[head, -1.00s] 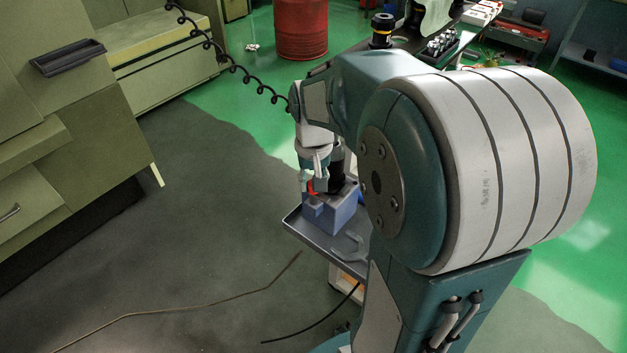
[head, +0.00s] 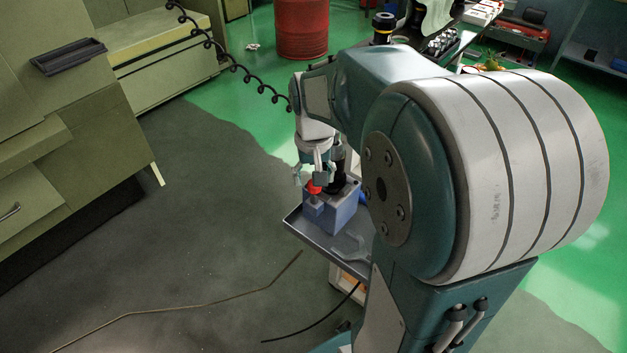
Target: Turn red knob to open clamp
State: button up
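The red knob (head: 313,187) sits on top of a blue-grey clamp block (head: 336,213) near the corner of a grey cart tray. A black cylindrical part (head: 336,180) stands at the block's back, partly hidden by my gripper. My gripper (head: 310,178) points down just above the knob, with its fingers spread apart. The knob shows clearly below the fingers; whether a finger touches it I cannot tell. The gripper looks open and empty.
The grey cart tray (head: 300,229) carries a flat grey tool (head: 350,249) in front of the block. A coiled black cable (head: 235,68) hangs behind my wrist. Drawer cabinets (head: 60,150) stand at left, a red barrel (head: 301,28) behind. Floor left of the cart is mostly clear.

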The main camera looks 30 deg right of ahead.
notch_tip(320, 180, up, 10)
jog(key=shift+r, duration=0.25)
jog(key=shift+a, duration=0.1)
dwell(0.4)
jog(key=s+a+f+n+t, duration=0.3)
jog(key=s+a+n+t, duration=0.1)
jog(key=s+a, duration=0.6)
jog(key=s+t, duration=0.1)
jog(key=s, duration=0.1)
jog(key=shift+s+a+t, duration=0.2)
jog(key=shift+s+t, duration=0.1)
jog(key=shift+s, duration=0.05)
